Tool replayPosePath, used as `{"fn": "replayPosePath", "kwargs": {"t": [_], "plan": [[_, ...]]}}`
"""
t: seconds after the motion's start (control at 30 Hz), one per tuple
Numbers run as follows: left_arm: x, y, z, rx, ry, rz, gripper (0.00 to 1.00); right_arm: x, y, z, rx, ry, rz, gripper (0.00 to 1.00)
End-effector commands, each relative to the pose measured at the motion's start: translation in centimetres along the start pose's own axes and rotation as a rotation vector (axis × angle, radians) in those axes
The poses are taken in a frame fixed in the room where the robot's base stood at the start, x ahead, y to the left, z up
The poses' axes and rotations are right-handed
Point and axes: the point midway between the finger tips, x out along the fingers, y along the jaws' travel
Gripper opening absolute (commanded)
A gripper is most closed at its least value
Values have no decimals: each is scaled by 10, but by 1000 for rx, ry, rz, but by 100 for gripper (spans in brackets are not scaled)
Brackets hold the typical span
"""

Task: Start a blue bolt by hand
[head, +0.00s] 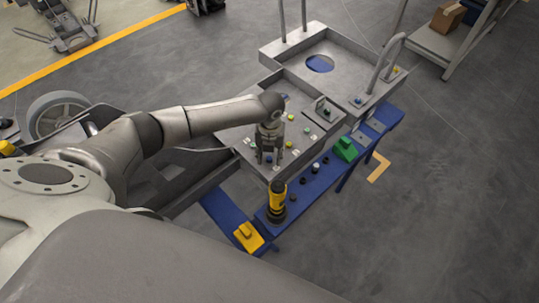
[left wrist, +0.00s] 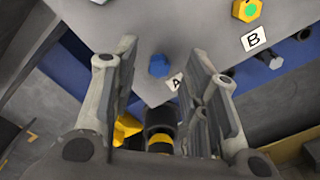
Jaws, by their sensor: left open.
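A blue bolt (left wrist: 158,66) with a hex head sits on the grey chassis plate (left wrist: 180,25), close to a label marked A (left wrist: 174,82). In the left wrist view it shows between the two fingers and beyond them, apart from both. My left gripper (head: 269,158) points down over the near end of the chassis plate (head: 236,136). Its fingers, also seen in the left wrist view (left wrist: 163,52), are wide open with nothing between them. Other blue bolts (head: 306,131) stand farther along the chassis. My right gripper is not in view.
A yellow and black tool (head: 277,197) stands on the blue rail (head: 292,205) just in front of the chassis. A yellow block (head: 247,236) and a green block (head: 345,149) also sit on blue parts. Raised tubes (head: 388,62) rise at the far end.

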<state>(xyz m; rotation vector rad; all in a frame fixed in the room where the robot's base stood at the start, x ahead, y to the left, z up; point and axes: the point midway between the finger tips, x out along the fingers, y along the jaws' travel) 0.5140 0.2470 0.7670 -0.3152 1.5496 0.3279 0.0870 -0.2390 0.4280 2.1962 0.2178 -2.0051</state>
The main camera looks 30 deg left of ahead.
Motion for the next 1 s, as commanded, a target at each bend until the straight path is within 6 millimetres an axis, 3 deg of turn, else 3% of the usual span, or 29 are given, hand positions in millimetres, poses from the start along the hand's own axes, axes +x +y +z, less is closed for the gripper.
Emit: {"fn": "replayPosePath", "kwargs": {"t": [0.3, 0.5, 0.7, 1.0], "plan": [[-66, 0, 2, 2, -6, -2, 41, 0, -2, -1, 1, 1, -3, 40], [-98, 0, 1, 2, -4, -1, 41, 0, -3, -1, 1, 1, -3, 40], [-110, 0, 0, 1, -1, 0, 41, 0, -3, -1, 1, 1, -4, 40], [-111, 0, 0, 1, -1, 0, 41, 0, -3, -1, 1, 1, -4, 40]]}}
